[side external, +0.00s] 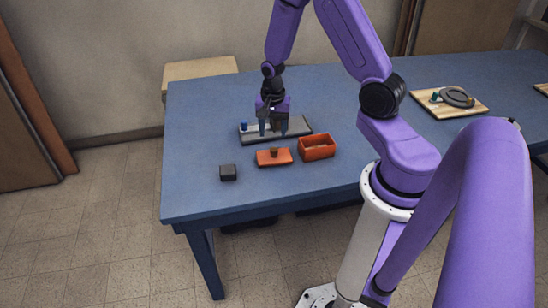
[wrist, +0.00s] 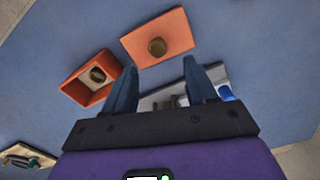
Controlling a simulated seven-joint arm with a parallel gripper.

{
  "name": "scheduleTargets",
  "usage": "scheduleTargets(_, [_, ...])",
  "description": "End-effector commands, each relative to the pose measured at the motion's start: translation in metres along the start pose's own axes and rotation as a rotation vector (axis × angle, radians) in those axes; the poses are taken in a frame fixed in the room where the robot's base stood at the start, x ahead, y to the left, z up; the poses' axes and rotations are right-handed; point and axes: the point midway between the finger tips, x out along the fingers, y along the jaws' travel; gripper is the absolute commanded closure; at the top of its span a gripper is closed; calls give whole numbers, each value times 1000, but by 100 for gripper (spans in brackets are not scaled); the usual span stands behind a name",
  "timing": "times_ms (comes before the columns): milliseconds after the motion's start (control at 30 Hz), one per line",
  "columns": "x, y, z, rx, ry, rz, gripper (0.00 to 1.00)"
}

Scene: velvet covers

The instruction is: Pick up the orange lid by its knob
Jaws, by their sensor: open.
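The orange lid (side external: 274,158) lies flat on the blue table, with a brown knob (side external: 274,152) at its middle. The lid also shows at the top of the wrist view (wrist: 178,29), with its round knob (wrist: 157,47) facing up. My gripper (side external: 272,131) is open and empty, above the grey tray behind the lid. In the wrist view its two fingers (wrist: 157,72) point toward the lid but are apart from the knob. An open orange box (side external: 317,147) stands to the right of the lid; in the wrist view the box (wrist: 73,86) holds a small round brown thing.
A grey tray (side external: 295,128) with small items, one blue (side external: 244,126), lies under my gripper. A dark block (side external: 228,172) sits left of the lid. A wooden board (side external: 425,106) with a grey ring lies far right. The table's front is clear.

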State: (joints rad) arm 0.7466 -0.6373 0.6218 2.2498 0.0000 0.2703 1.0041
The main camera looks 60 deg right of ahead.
Motion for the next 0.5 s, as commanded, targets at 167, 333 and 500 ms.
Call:
scheduleTargets(167, [19,0,0,1,-1,2,43])
scheduleTargets(333, [26,0,0,0,0,1,43])
scheduleTargets(500, [38,2,0,0,-2,3,43])
